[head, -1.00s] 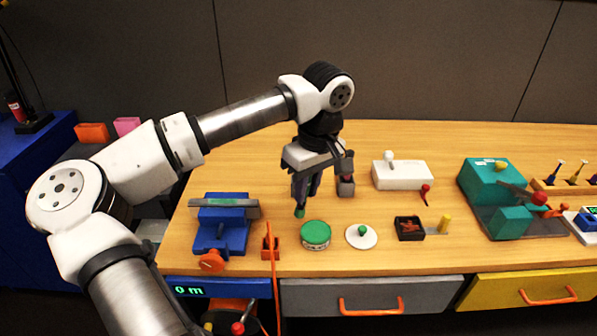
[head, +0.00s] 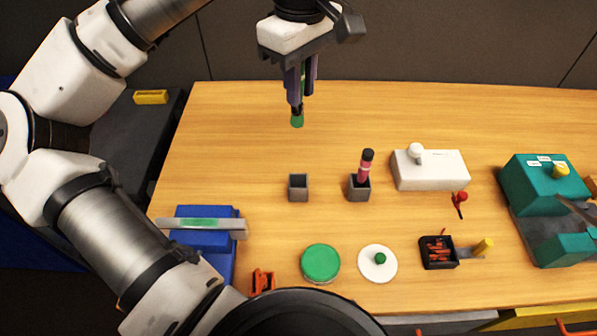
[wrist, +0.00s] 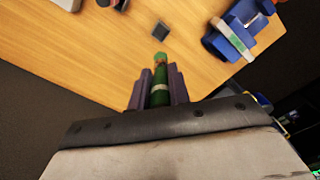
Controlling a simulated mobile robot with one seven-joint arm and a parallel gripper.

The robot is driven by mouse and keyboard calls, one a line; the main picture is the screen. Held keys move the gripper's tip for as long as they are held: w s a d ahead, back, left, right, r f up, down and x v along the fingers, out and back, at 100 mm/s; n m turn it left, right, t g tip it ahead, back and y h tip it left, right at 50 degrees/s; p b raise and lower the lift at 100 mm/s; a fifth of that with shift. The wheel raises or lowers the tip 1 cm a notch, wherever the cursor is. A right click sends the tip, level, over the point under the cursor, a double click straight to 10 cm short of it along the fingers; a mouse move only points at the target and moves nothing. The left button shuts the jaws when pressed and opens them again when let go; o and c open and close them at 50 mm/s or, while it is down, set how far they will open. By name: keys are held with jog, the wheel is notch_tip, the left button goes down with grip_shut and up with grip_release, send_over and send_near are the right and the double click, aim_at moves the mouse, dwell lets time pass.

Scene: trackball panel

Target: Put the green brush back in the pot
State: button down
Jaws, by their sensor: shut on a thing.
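The green brush (head: 297,118) is in my gripper (head: 301,97), pointing down, its green tip below the fingers. The wrist view shows its green handle (wrist: 159,92) between my two dark fingers. The head view shows it above the back part of the wooden bench; its exact height I cannot tell. A small grey square pot (head: 298,190) stands empty on the bench, nearer the front than the brush in the picture. It also shows in the wrist view (wrist: 159,30), beyond the brush tip. The brush is apart from this pot.
A second grey pot (head: 359,190) just right holds a red and black brush (head: 366,165). Nearby are a white box (head: 430,172) with a red lever, a green round lid (head: 320,261), a white disc (head: 377,266) and a blue vise (head: 203,240). The bench's back left is clear.

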aim_at(301, 123)
notch_tip(301, 123, down, 19)
jog(key=shift+s+r+p, duration=0.15)
jog(key=shift+p, duration=1.1)
jog(key=shift+f, duration=0.45)
jog(key=shift+f+b, duration=0.2)
jog(key=shift+b, duration=0.1)
jog(key=c, duration=1.3)
grip_release()
jog(key=shift+r, duration=0.1)
notch_tip(301, 123, up, 12)
jog(key=shift+r+b, duration=0.15)
jog(key=shift+b, duration=0.3)
